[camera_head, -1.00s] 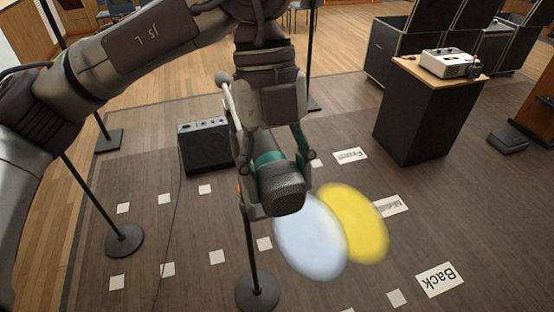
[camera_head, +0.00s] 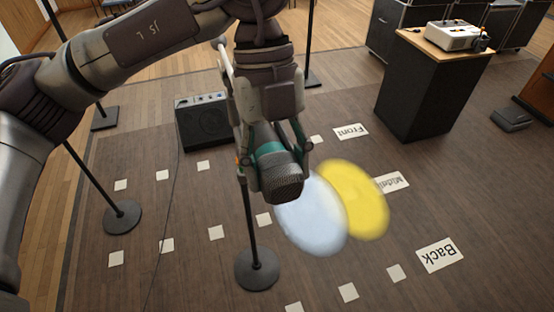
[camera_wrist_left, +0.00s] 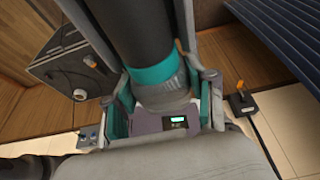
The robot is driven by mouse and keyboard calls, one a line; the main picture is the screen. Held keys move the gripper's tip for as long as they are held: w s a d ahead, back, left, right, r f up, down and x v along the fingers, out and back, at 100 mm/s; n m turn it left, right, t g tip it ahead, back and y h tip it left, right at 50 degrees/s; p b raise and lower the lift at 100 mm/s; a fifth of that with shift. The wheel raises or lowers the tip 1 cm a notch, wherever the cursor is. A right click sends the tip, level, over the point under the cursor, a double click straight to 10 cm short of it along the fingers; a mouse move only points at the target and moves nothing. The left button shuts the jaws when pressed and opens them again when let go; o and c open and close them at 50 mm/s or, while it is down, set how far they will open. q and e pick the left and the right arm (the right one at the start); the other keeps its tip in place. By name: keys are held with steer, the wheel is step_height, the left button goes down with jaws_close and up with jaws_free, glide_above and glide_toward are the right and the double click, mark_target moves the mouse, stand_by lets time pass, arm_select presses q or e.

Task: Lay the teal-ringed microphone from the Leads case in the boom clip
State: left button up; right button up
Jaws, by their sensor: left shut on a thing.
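The teal-ringed microphone (camera_head: 281,178) is held in my left gripper (camera_head: 274,150). Its mesh head points down toward the camera in the head view. In the left wrist view its dark body and teal ring (camera_wrist_left: 153,76) lie between the fingers, which are shut on it. The microphone is in the air, in front of a stand pole (camera_head: 249,217) with a round base. The gripper hides the top of that stand, and I cannot make out the boom clip. I cannot tell which case is the Leads case. My right gripper is not in view.
A speaker box (camera_head: 203,122) stands behind the gripper. A dark pedestal (camera_head: 425,95) bearing a white device (camera_head: 452,36) stands at right, with cases behind it. Another stand base (camera_head: 122,217) is at left. White and yellow light spots (camera_head: 358,200) lie at centre right.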

arm_select(q)
steer(key=o, duration=1.5)
steer(key=v, duration=1.2)
steer(key=shift+r, duration=0.1)
